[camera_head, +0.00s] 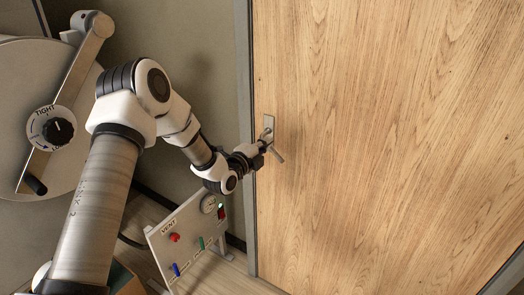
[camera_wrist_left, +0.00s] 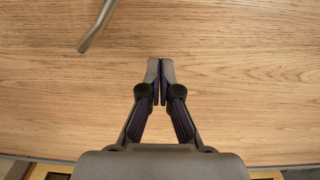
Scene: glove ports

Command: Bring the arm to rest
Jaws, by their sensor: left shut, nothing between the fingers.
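My left arm comes in from the left in the head view and reaches to the wooden door. My left gripper (camera_head: 267,143) is close to the metal lever handle (camera_head: 278,154) on the door. In the left wrist view the fingers of my left gripper (camera_wrist_left: 161,72) are together with nothing between them. The door's wood fills the space behind them. The handle (camera_wrist_left: 97,27) shows at the upper left there, apart from the fingertips. My right gripper is not in view.
The wooden door (camera_head: 390,130) looks closed in its grey frame (camera_head: 245,90). A panel labelled VENT (camera_head: 185,240), with coloured controls and a gauge, stands below my arm. At the left is a large round hatch (camera_head: 25,85) with a bar and a dial (camera_head: 52,129) marked TIGHT.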

